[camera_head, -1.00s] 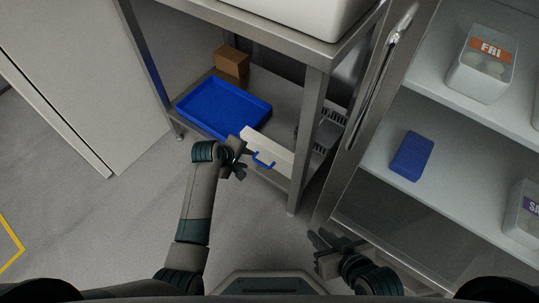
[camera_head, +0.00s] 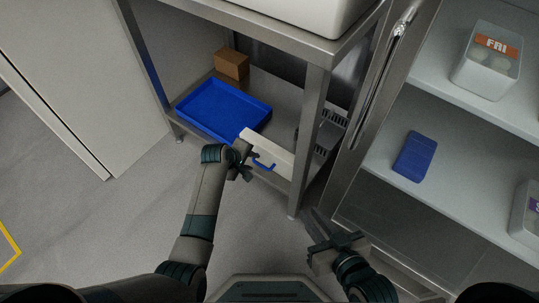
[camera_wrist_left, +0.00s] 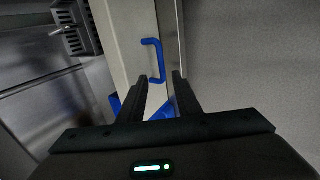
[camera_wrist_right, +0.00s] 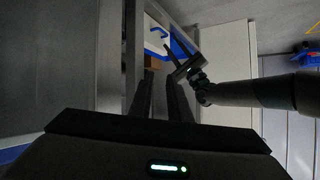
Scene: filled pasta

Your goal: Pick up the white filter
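The white filter (camera_head: 279,152), a pale flat box with a blue handle (camera_head: 264,166), is on the lower shelf at its front edge. My left gripper (camera_head: 247,163) is close to the filter's left part, just left of the handle. In the left wrist view the filter (camera_wrist_left: 122,40) and handle (camera_wrist_left: 154,61) lie ahead of the open fingers (camera_wrist_left: 161,82), with nothing clearly held between them. My right gripper (camera_head: 325,228) is open and empty, low in front of the table leg; its fingers (camera_wrist_right: 160,82) show apart in the right wrist view.
A blue tray (camera_head: 182,107) and a brown box (camera_head: 231,64) are on the lower shelf left of the filter. A steel table leg (camera_head: 312,130) stands right of it. The open cabinet (camera_head: 480,150) at right holds containers and a blue block (camera_head: 414,157). Floor at left is clear.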

